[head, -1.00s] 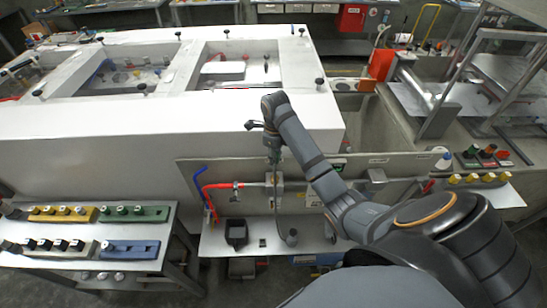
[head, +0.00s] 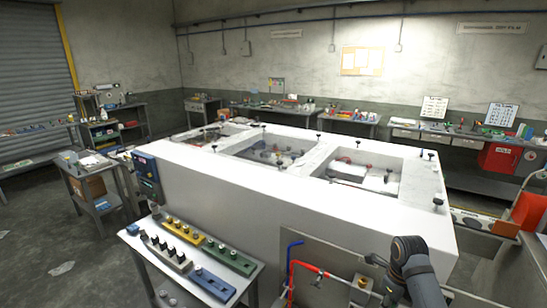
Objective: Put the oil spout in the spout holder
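In the head view my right arm's dark wrist (head: 412,268) rises at the lower right, in front of the white bench's near face. The fingers of my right gripper are too small and cut off near the bottom edge to tell whether they are open or shut, or what they hold. My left gripper is out of view. I cannot make out the oil spout or the spout holder. A brass-coloured fitting (head: 364,283) shows just left of the wrist, on a grey panel.
A large white bench (head: 235,190) with recessed bays fills the middle. A side table (head: 135,240) with coloured blocks stands at the lower left. Red pipe (head: 310,268) and blue pipe (head: 290,250) run up the panel. Open floor lies at the left.

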